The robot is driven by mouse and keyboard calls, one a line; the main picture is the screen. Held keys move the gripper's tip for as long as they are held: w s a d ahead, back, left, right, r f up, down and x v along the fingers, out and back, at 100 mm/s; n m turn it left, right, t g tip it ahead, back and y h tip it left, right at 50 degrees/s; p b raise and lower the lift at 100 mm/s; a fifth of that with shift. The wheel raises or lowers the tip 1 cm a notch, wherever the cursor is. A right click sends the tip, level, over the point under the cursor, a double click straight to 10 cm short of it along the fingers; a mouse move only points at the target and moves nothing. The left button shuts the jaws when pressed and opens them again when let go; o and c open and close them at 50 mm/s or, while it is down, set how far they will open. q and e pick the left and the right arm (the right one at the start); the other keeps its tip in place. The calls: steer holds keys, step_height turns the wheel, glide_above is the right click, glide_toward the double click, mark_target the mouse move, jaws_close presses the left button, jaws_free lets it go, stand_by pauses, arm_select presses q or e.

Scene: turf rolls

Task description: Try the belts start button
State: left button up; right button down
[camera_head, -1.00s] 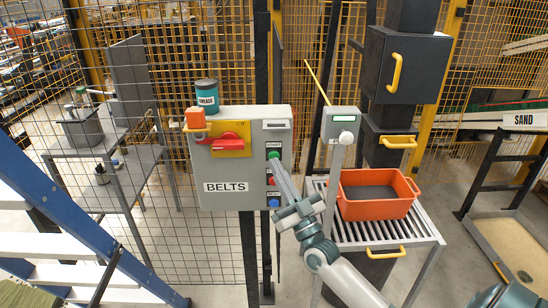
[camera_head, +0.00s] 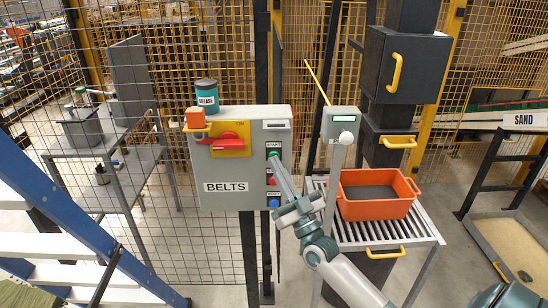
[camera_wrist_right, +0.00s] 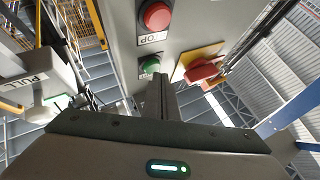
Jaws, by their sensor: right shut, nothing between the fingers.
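The grey BELTS control box (camera_head: 226,200) hangs in front of the mesh fence. On its right side, the green START button (camera_head: 273,153) is at the top. A red button (camera_head: 272,180) and a blue button (camera_head: 274,202) are below it. My right gripper (camera_head: 276,163) is shut and empty, its fingertips at the green button. In the right wrist view, the fingers (camera_wrist_right: 161,84) reach the green button (camera_wrist_right: 150,66) and partly cover it; I cannot tell whether it is pressed in. The red STOP button (camera_wrist_right: 156,15) also shows there. My left gripper is not in view.
A grease can (camera_head: 206,92) stands on top. Close right are a grey post box (camera_head: 342,119) and an orange crate (camera_head: 374,208) on a roller stand. A blue ladder (camera_head: 75,220) is left.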

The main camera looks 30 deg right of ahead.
steer(key=shift+w+d, duration=0.2)
steer(key=shift+w, duration=0.15)
stand_by(0.6)
steer(key=shift+s+a, duration=0.1)
steer(key=shift+s, duration=0.05)
steer(key=shift+s+a+p, duration=0.35)
steer(key=shift+s+p, duration=0.05)
steer(key=shift+s, duration=0.15)
stand_by(0.4)
steer(key=s+a, duration=0.1)
steer(key=s+p, duration=0.1)
steer(key=s, duration=0.1)
steer(key=s+a+p, duration=0.1)
steer(key=shift+s+a, duration=0.15)
steer(key=shift+a, duration=0.15)
stand_by(0.9)
